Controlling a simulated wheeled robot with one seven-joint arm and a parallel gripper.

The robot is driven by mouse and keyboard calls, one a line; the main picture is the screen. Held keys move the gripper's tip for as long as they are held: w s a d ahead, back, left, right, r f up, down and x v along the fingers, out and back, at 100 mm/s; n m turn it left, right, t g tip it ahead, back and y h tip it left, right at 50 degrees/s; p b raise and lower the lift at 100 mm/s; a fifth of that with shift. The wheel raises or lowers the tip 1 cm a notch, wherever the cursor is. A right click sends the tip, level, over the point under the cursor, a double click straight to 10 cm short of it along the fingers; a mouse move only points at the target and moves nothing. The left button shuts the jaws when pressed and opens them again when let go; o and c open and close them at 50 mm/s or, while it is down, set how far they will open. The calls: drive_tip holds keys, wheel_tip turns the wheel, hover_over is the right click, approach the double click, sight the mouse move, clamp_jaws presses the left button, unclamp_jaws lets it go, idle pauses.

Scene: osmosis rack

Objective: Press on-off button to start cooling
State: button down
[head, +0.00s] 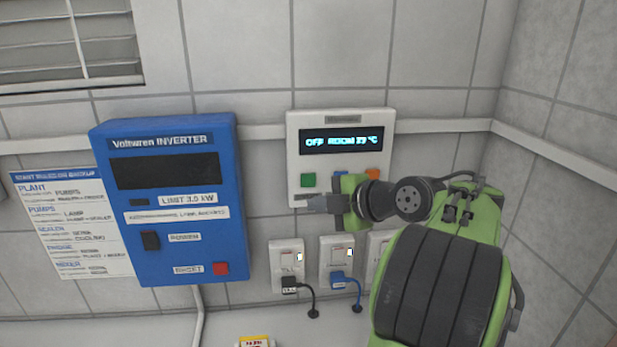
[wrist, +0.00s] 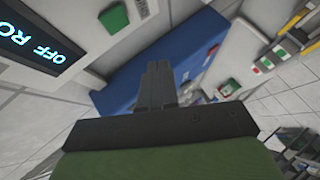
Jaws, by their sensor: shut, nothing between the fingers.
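The white controller (head: 297,140) hangs on the tiled wall, and its display (head: 345,141) reads "OFF ROOM" and a temperature that looks like 29 °C. My gripper (head: 310,203) is shut and empty, pointing left just below the green button in the head view. The wrist view shows the shut fingers (wrist: 158,80) apart from the green button (wrist: 113,17) and the display (wrist: 40,38). Button labels are unreadable.
The blue Voltwren inverter (head: 185,240) with a dark screen hangs to the left, beside a printed sheet (head: 70,225). Switched sockets (head: 287,258) with plugs and cables sit below the controller. A side wall (head: 560,180) closes off the right.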

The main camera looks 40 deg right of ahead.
sight(314, 186)
drive_tip(key=shift+w+d+p, duration=0.5)
drive_tip(key=shift+w+d, duration=0.1)
drive_tip(key=shift+w, duration=0.3)
drive_tip(key=shift+w+d+p, duration=0.45)
drive_tip(key=shift+w+d, duration=0.15)
drive_tip(key=shift+w, duration=0.3)
drive_tip(key=shift+w+d+p, duration=0.5)
drive_tip(key=shift+w+d, duration=0.1)
drive_tip(key=shift+w, duration=0.3)
drive_tip(key=shift+w, duration=0.1)
drive_tip(key=shift+w+d, duration=0.25)
drive_tip(key=shift+w+d, duration=0.15)
drive_tip(key=shift+w, duration=0.1)
idle(0.5)
drive_tip(key=shift+s, duration=0.1)
drive_tip(key=shift+s+a+b, duration=0.3)
drive_tip(key=shift+s+b, duration=0.1)
drive_tip(key=shift+b, duration=0.4)
drive_tip(key=shift+s+a, duration=0.1)
drive_tip(key=shift+s, duration=0.05)
